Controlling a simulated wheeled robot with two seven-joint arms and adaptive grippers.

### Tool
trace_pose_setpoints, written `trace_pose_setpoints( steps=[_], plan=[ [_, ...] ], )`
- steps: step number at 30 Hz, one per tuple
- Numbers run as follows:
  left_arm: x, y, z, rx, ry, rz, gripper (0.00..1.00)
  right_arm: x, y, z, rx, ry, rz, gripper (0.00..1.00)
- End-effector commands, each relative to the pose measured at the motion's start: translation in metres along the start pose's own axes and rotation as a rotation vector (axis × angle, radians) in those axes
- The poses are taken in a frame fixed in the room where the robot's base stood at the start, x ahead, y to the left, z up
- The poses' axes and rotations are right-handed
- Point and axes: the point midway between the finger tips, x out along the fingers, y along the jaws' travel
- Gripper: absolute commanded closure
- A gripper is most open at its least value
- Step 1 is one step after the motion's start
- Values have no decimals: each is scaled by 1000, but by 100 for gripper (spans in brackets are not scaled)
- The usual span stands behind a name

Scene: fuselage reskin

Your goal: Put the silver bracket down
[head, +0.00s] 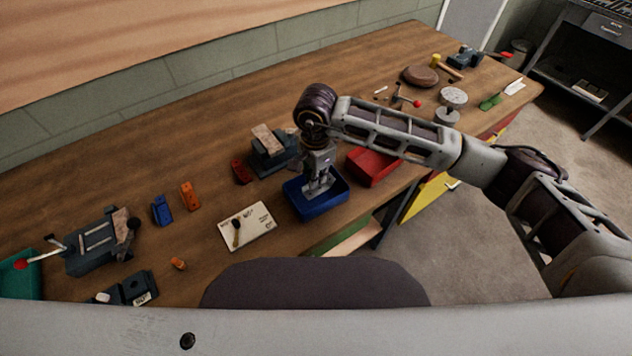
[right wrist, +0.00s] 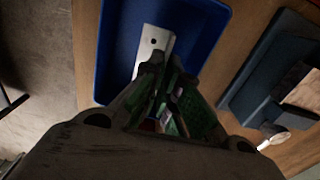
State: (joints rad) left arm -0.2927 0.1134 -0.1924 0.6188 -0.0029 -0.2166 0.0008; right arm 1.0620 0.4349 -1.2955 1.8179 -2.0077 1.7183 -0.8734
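The silver bracket (right wrist: 153,45) is a pale metal piece with holes, seen at the fingertips of my right gripper (right wrist: 163,66) in the right wrist view. My right gripper (head: 319,186) points down into the blue bin (head: 304,212), and its fingers are close together on the bracket. The fingers hide part of the bracket. I cannot tell whether the bracket touches the bin floor. The blue bin also shows in the right wrist view (right wrist: 112,50). My left gripper is not in view.
A red bin (head: 371,168) stands right of the blue bin. A dark vise-like block (head: 272,158) is behind it, and a white card (head: 246,227) lies to its left. Blue (head: 161,211) and orange (head: 190,196) pieces are further left. The bench's front edge is close to the blue bin.

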Motion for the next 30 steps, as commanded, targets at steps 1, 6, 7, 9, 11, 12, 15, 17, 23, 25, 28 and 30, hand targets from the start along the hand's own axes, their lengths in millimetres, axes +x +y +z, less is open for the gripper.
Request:
trace_pose_setpoints(
  steps=[1, 6, 7, 9, 11, 12, 15, 17, 23, 25, 28, 30],
  plan=[
    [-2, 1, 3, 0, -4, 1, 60, 6, 1, 0, 0, -1, 3, 100],
    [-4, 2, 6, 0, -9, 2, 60, 23, 1, 0, 0, -1, 3, 100],
    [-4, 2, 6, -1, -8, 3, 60, 25, 1, 0, -1, -1, 3, 100],
    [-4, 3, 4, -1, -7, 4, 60, 28, 0, 0, -1, 0, 2, 100],
    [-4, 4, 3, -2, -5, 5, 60, 28, 0, 0, -1, 0, 1, 100],
    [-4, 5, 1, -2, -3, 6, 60, 28, 0, 0, -1, 0, 1, 100],
    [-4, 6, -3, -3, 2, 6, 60, 28, 0, 0, -1, 0, 1, 100],
    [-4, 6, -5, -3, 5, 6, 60, 28, 0, 0, -1, 0, 1, 100],
    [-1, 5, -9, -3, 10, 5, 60, 30, 0, 0, -1, 0, 1, 100],
    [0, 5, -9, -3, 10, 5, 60, 31, 0, 0, -1, 0, 1, 100],
    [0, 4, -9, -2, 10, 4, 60, 31, 0, 0, -1, 0, 1, 88],
    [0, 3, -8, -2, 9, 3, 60, 31, 0, 0, 0, 0, 1, 79]
  ],
)
